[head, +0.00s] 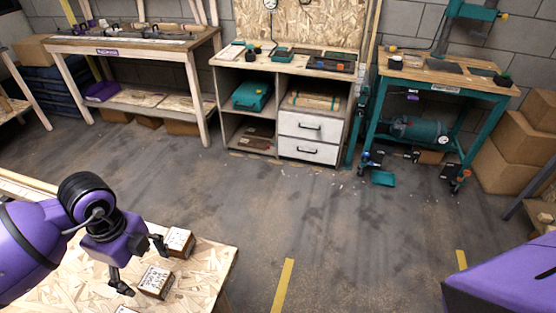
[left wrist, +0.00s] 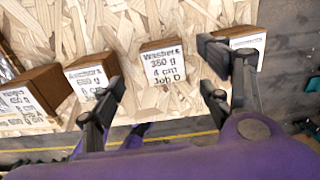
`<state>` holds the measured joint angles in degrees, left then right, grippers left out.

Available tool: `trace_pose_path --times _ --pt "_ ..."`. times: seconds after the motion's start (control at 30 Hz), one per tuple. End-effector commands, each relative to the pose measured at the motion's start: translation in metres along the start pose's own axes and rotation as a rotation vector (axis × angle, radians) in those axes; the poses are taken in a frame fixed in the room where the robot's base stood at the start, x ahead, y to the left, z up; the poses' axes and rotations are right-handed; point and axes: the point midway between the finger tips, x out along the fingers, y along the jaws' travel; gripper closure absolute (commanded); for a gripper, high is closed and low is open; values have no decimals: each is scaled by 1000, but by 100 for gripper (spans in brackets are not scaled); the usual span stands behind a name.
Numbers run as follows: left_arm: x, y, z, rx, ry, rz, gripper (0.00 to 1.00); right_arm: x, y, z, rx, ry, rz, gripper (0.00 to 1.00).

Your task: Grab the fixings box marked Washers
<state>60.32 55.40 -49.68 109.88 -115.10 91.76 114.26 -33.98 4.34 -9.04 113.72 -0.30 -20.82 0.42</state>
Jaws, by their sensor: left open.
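In the left wrist view, a small brown box with a white label reading "Washers 350 g 4 cm Job D" (left wrist: 163,62) sits on the chipboard bench top. My left gripper (left wrist: 160,66) is open, with one finger to either side of this box in the picture and nothing held. In the head view the left gripper (head: 143,268) is over the bench, beside a labelled box (head: 155,282) that seems to be the same one; its print is too small to read there. My right gripper is not in view.
Other labelled boxes stand in the row: one (left wrist: 92,76) to the left, another (left wrist: 24,104) farther left, and one (left wrist: 250,44) partly behind the right finger. The chipboard bench (head: 215,262) ends just right of the boxes.

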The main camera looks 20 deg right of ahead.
Motion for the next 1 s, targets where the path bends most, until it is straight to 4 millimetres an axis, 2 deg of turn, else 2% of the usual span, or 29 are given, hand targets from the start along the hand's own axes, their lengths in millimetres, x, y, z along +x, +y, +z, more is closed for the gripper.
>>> trace_pose_path --times 0.03,0.23,0.5,0.77,1.0 --pt "8 0 -1 0 3 3 30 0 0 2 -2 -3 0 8" --pt "24 -2 -2 1 2 1 30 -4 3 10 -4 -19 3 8" --pt "62 -7 -6 1 4 2 30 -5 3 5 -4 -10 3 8" --pt "67 -8 -6 2 2 -1 30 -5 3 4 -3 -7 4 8" --pt "66 -8 -6 2 2 0 61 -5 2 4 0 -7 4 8"
